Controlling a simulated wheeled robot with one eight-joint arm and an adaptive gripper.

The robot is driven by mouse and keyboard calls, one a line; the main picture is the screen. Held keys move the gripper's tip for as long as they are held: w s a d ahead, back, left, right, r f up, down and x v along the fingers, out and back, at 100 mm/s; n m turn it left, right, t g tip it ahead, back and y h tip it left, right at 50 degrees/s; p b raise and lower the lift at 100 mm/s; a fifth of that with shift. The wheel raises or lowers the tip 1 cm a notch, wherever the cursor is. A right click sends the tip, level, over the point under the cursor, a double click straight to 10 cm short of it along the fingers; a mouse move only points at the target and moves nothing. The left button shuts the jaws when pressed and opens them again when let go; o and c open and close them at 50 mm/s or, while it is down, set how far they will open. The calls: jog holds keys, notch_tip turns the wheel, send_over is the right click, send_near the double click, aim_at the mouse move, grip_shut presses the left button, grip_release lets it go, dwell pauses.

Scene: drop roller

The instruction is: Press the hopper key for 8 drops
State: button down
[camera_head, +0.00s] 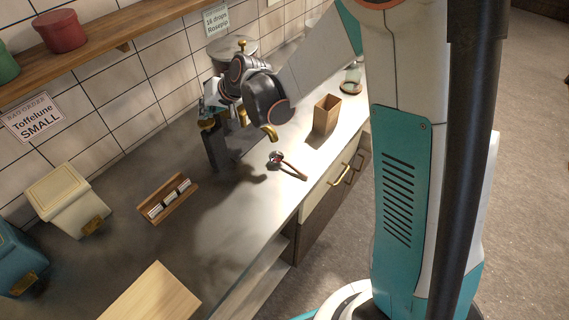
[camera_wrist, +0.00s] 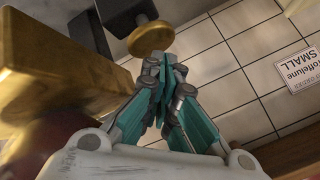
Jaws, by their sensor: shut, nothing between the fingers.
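A drop machine with a dark stand (camera_head: 214,152) and a round grey top (camera_head: 232,48) stands against the tiled wall. It has a curved brass spout (camera_head: 268,132) on its right side. My gripper (camera_wrist: 163,62) has its teal fingers shut and empty. In the wrist view its tips are close to a round brass key (camera_wrist: 150,38) on a dark mount; whether they touch I cannot tell. A large brass part (camera_wrist: 70,85) fills the left of that view. In the head view my gripper (camera_head: 211,104) is at the machine's front, partly hidden by my arm.
A card reads "16 drops Rosepip" (camera_head: 216,20); another reads "Toffelune SMALL" (camera_head: 33,118). On the counter are a brown paper bag (camera_head: 326,114), a scoop (camera_head: 288,167), a wooden rack (camera_head: 168,198), a cream bin (camera_head: 66,202), a blue bin (camera_head: 18,262) and a board (camera_head: 152,294).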

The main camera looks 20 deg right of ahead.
aim_at(208, 120)
notch_tip(208, 120, up, 6)
jog(key=p, duration=0.3)
dwell(0.3)
dwell(0.7)
jog(key=s+d+r+h+b, duration=0.1)
jog(key=s+d+h+b, duration=0.1)
jog(key=s+d+b, duration=0.45)
jog(key=s+d+r+h+b, duration=0.1)
jog(key=s+d, duration=0.3)
jog(key=s, duration=0.6)
jog(key=s+d+f+h+b, duration=0.1)
jog(key=s+d+f+b, duration=0.1)
jog(key=s, duration=0.5)
jog(key=s+d+f+n+h+b, duration=0.1)
jog(key=s+d+f+h+b, duration=0.1)
jog(key=s+d+f, duration=0.3)
jog(key=s+d+b, duration=0.1)
jog(key=s, duration=0.2)
jog(key=shift+f, duration=0.15)
